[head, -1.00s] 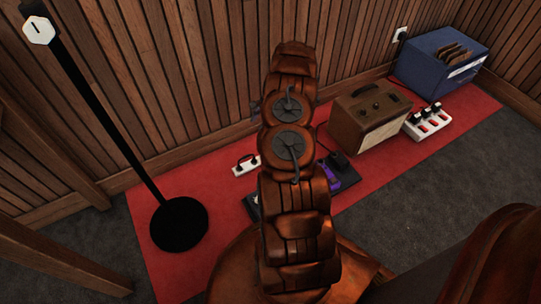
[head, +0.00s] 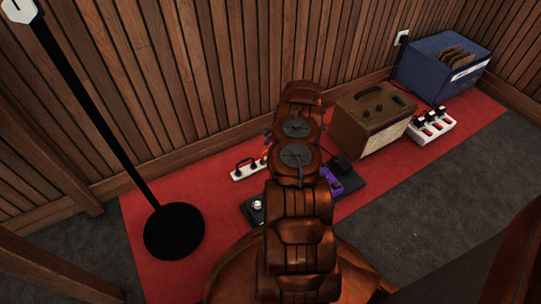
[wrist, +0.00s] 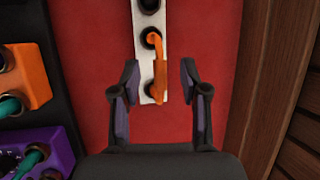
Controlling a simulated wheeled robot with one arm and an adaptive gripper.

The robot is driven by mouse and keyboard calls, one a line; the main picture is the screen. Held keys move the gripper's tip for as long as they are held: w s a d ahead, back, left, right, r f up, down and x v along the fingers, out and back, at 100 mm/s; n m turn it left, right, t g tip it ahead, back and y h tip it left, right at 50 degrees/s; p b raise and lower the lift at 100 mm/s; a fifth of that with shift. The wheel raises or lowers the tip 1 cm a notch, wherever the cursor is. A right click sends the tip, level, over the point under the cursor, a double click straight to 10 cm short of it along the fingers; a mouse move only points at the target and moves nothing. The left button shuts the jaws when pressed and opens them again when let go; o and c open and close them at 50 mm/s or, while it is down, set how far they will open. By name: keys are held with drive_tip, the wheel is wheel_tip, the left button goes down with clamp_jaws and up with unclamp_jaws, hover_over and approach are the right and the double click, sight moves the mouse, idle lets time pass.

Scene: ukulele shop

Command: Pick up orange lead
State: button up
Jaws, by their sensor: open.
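The orange lead (wrist: 159,58) shows in the wrist view as a short curved cable with a plug end, lying along a white power strip (wrist: 144,85) with dark round sockets. Its upper end sits at one of the sockets. My gripper (wrist: 159,82) is open, with one finger on each side of the strip's near end and the lead between them; nothing is held. In the head view the white strip (head: 240,174) shows on the red mat, left of my arm, with a dark plug and a little orange on it. My arm hides part of it, and my gripper is mostly hidden there.
Orange (wrist: 24,78) and purple (wrist: 40,152) pedals with teal plugs sit on a dark board left of the gripper. A wooden wall (wrist: 275,90) rises close on the right.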

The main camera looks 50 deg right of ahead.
drive_tip(key=b+x, duration=0.1)
drive_tip(key=x, duration=0.2)
drive_tip(key=shift+a+f, duration=0.1)
drive_tip(key=shift+c, duration=0.4)
clamp_jaws()
